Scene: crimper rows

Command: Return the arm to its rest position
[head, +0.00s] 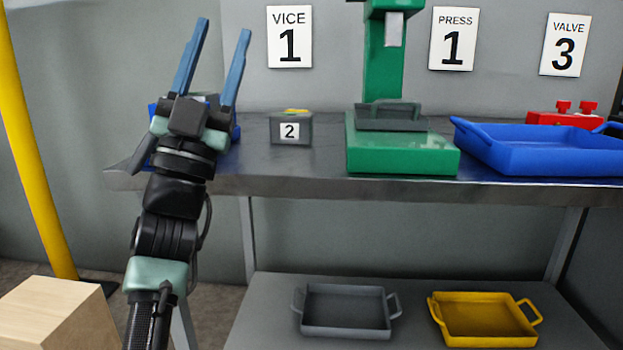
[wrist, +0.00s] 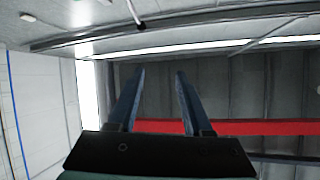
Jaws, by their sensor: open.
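My gripper (head: 217,55) is raised at the left in the head view, with its two blue fingers spread apart and pointing up. Nothing is between them. It stands in front of the left end of the workbench and hides part of a blue thing (head: 236,130) there. In the wrist view my gripper (wrist: 160,85) is also open and empty, with the ceiling and upper wall beyond it.
The workbench (head: 290,178) carries a grey box marked 2 (head: 275,130), a green press (head: 400,155), a blue tray (head: 540,155) and a red valve block (head: 555,118). A grey tray (head: 345,328) and yellow tray (head: 485,322) lie below. A yellow post (head: 35,160) and wooden box (head: 55,315) stand left.

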